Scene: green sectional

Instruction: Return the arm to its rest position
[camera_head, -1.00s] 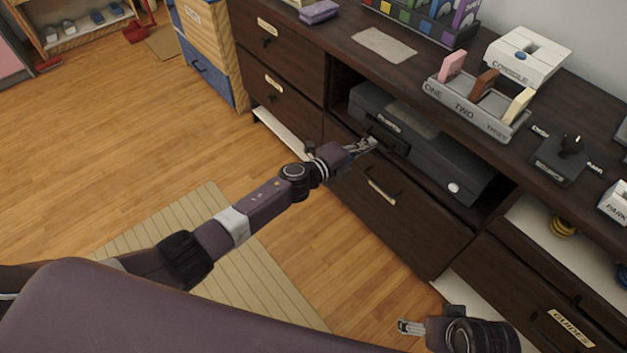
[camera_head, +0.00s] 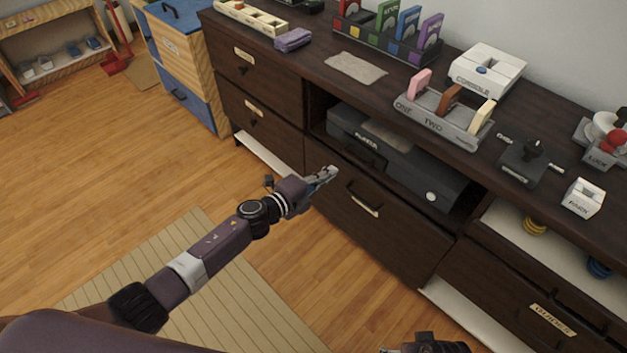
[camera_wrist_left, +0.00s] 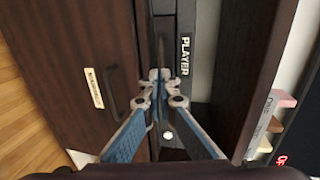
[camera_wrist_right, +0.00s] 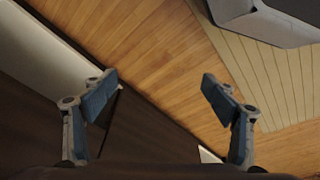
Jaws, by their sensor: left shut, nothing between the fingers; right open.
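My left gripper (camera_head: 328,174) is shut and empty, in front of the dark cabinet, near the drawer just below the player shelf. In the left wrist view its fingertips (camera_wrist_left: 160,76) meet in front of the grey player (camera_wrist_left: 186,40). In the head view the player (camera_head: 395,155) sits in the open shelf, apart from the gripper. My right gripper (camera_wrist_right: 158,92) is open and empty in the right wrist view, above the wood floor beside the cabinet's lower part. In the head view only a bit of it shows at the bottom edge.
The dark cabinet (camera_head: 375,215) runs along the right. A striped mat (camera_head: 190,265) lies on the floor.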

